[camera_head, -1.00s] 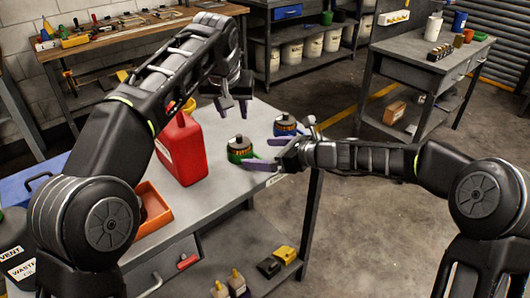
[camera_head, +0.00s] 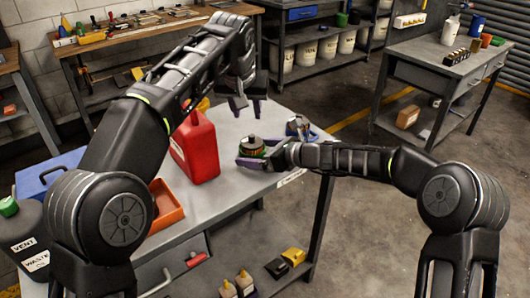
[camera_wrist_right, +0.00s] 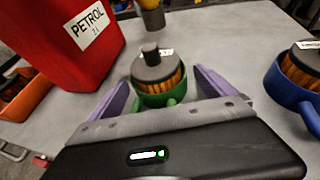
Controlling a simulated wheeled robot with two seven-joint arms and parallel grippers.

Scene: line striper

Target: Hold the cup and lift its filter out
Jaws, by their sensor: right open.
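A green cup (camera_wrist_right: 158,97) stands upright on the grey bench, holding an orange pleated filter (camera_wrist_right: 167,78) with a grey top and dark knob. The filter also shows in the head view (camera_head: 251,145). My right gripper (camera_head: 264,154) is open, low over the bench; its purple fingers lie on either side of the green cup, with gaps visible in the wrist view. My left gripper (camera_head: 249,104) is open and empty, above and behind the cup. A second, blue cup (camera_wrist_right: 291,94) with a similar filter stands to the right; my right gripper partly hides the green cup in the head view.
A red petrol can (camera_head: 197,148) stands close left of the green cup. An orange tray (camera_head: 167,208) and a blue box (camera_head: 50,172) are further left. The bench edge (camera_head: 285,181) is near on the right. Bare bench lies between can and cups.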

